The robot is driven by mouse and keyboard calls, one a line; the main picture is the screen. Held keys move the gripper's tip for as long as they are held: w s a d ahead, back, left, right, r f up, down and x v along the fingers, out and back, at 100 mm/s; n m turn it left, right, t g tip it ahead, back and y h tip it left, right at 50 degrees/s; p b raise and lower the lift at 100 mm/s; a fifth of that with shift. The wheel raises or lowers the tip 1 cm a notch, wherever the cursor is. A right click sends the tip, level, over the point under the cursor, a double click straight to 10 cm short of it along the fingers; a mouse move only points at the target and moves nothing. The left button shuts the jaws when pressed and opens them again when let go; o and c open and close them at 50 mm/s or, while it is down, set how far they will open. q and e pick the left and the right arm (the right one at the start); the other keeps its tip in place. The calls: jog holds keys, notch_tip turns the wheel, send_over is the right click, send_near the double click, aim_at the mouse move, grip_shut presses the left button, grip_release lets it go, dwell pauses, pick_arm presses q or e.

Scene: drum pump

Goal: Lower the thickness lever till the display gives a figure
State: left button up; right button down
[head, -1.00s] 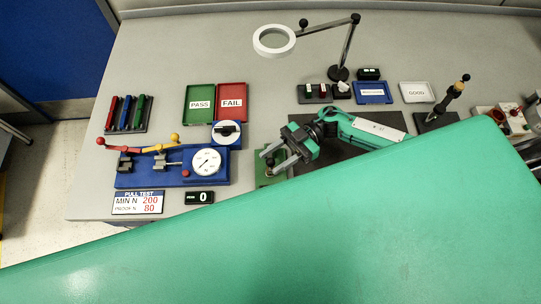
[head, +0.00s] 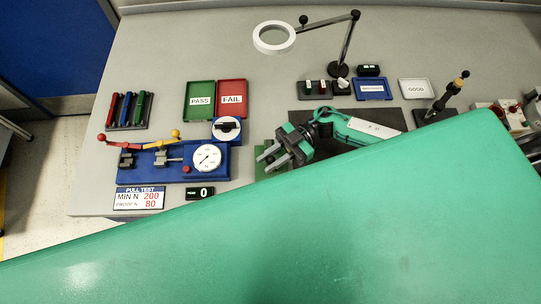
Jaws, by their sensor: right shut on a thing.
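My right gripper (head: 268,158) is at the middle of the bench, pointing left and down. It is over the edge of a small green base (head: 262,172), right of the blue pull-test rig. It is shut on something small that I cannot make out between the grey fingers. I cannot pick out the thickness lever for certain; the gripper covers much of the green base. A small black display (head: 200,193) at the front left reads 0, beside the pull-test sign. A black box (head: 368,71) at the back has markings too small to read. My left gripper is out of view.
The blue rig (head: 215,172) has a dial, red and yellow levers. PASS (head: 199,114) and FAIL (head: 232,113) trays stand behind it. A magnifier lamp (head: 340,70) and an orange-topped stand (head: 440,105) are farther right. My own green body part hides the front.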

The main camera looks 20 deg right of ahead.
jog(key=shift+s+f, duration=0.1)
jog(key=shift+f, duration=0.05)
jog(key=c, duration=1.3)
grip_release()
jog(key=shift+o, duration=0.2)
jog(key=shift+d+f+b, duration=0.15)
jog(key=shift+d+b, duration=0.2)
jog(key=shift+d, duration=0.1)
jog(key=b+v, duration=0.5)
jog(key=v, duration=0.8)
jog(key=shift+r, duration=0.3)
jog(key=shift+a+f, duration=0.1)
